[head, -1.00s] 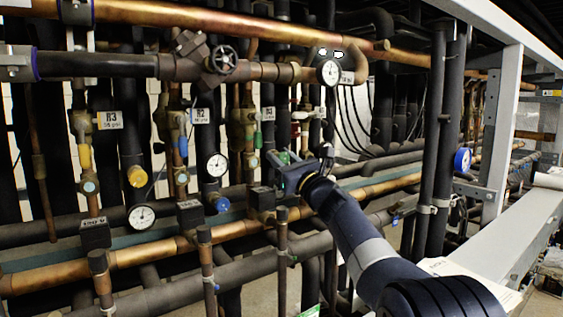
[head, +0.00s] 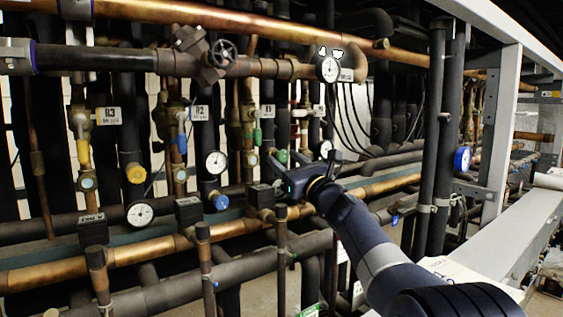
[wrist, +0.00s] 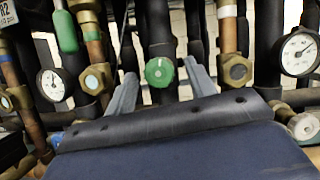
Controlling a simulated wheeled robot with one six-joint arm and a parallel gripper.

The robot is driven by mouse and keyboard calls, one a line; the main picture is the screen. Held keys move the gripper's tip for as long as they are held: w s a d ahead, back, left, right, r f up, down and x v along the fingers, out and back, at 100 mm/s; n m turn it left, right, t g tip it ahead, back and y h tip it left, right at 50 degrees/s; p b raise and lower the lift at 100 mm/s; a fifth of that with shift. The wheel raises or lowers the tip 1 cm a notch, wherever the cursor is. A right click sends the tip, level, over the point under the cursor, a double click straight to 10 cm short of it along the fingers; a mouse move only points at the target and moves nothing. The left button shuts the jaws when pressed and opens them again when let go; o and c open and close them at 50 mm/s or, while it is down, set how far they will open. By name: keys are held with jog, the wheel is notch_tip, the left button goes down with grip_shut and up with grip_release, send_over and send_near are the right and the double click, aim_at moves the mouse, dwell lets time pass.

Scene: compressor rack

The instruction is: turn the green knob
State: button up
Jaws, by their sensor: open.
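The green knob (wrist: 159,72) is round with a pale mark, on a dark vertical pipe, near the middle of the wrist view. In the head view the green knob (head: 281,156) shows small, just above my gripper (head: 274,167). In the wrist view my gripper (wrist: 161,72) is open, with one grey finger on each side of the knob. Gaps show between both fingers and the knob in the picture. How far the fingertips are from it in depth, I cannot tell.
A green lever handle (wrist: 65,32) hangs at the left, with a gauge (wrist: 53,85) below it. Brass fittings flank the fingers, and another gauge (wrist: 299,52) is at the right. In the head view copper and black pipes (head: 130,250) crowd the rack, and a grey frame post (head: 500,130) stands right.

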jog(key=b+v, duration=0.3)
jog(key=v, duration=0.5)
jog(key=shift+s, duration=0.15)
jog(key=shift+f, duration=0.1)
jog(key=p+x, duration=0.5)
jog(key=x, duration=0.5)
jog(key=shift+r, duration=0.3)
jog(key=shift+w+a, duration=0.2)
jog(key=shift+w, duration=0.15)
jog(key=shift+f+m+t+h+p, duration=0.1)
jog(key=shift+m+t+h+p, duration=0.35)
jog(key=shift+m, duration=0.55)
jog(key=shift+d+n+y+b, duration=0.1)
jog(key=shift+n+y+b, duration=0.2)
jog(key=shift+n, duration=0.1)
